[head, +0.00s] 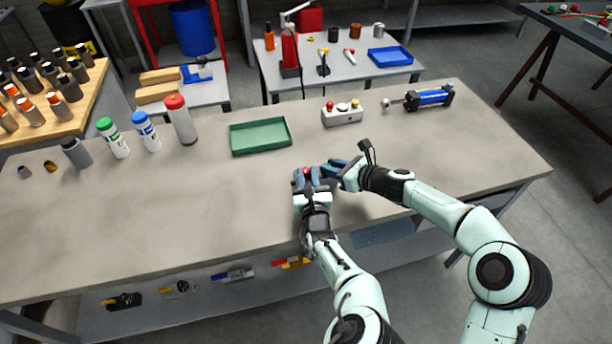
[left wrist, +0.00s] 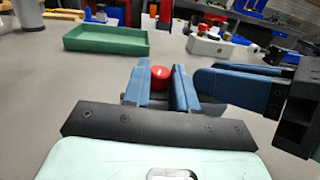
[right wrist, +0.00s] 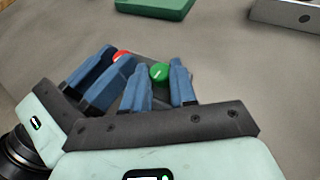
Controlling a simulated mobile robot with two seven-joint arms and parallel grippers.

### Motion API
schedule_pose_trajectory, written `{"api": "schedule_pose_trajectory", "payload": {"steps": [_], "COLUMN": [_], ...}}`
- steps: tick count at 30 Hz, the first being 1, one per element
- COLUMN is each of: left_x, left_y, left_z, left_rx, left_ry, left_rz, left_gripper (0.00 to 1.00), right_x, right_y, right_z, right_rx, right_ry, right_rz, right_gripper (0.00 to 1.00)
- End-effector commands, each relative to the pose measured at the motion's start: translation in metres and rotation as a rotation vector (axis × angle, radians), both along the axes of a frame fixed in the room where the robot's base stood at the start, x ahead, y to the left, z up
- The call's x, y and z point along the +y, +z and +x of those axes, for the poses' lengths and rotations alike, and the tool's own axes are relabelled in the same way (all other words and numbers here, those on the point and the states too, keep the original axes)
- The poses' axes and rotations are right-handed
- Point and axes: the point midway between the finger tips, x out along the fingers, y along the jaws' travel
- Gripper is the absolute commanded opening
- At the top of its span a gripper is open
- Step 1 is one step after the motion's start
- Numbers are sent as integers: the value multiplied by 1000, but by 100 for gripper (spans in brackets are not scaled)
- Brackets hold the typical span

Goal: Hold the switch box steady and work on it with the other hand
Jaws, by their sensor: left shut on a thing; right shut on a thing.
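The switch box (right wrist: 143,59) is mostly hidden between my two grippers; I see a little dark body, a red cap (right wrist: 121,55) and a green cap (right wrist: 158,73). My left gripper (head: 305,172) is shut on it at the red end; the red cap (left wrist: 161,77) shows between its fingers in the left wrist view. My right gripper (right wrist: 159,75) is shut with its fingers on both sides of the green cap, coming from the right. I cannot tell whether the right fingers grip the cap or the body. Both grippers meet close together low over the bench's near part.
A green tray (head: 260,137), a white box with coloured buttons (head: 342,117) and a blue cylinder (head: 430,98) stand farther back on the grey bench (head: 220,205). Several bottles, including a red-capped one (head: 181,120), stand at the left. The bench left of my grippers is clear.

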Motion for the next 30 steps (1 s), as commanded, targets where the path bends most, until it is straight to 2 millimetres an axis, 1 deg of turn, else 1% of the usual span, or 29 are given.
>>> {"api": "schedule_pose_trajectory", "payload": {"steps": [7, 20, 21, 23, 30], "left_x": [1, -1, -1, -1, -1], "left_y": [-1, -1, -1, -1, 0], "left_z": [0, 0, 0, 0, 0], "left_rx": [2, 2, 1, 1, 0], "left_ry": [50, 54, 54, 54, 52], "left_rz": [-4, -10, -9, -9, -9], "left_gripper": [0, 0, 33, 53, 53], "right_x": [-1, -2, -2, -2, -1], "right_y": [0, 0, 0, 0, 0], "right_z": [0, 0, 0, 0, 0], "right_rx": [0, -1, -1, -1, -1], "right_ry": [0, -2, -2, -2, -2], "right_rz": [0, 0, 0, 0, 0], "right_gripper": [0, 0, 0, 0, 0]}}
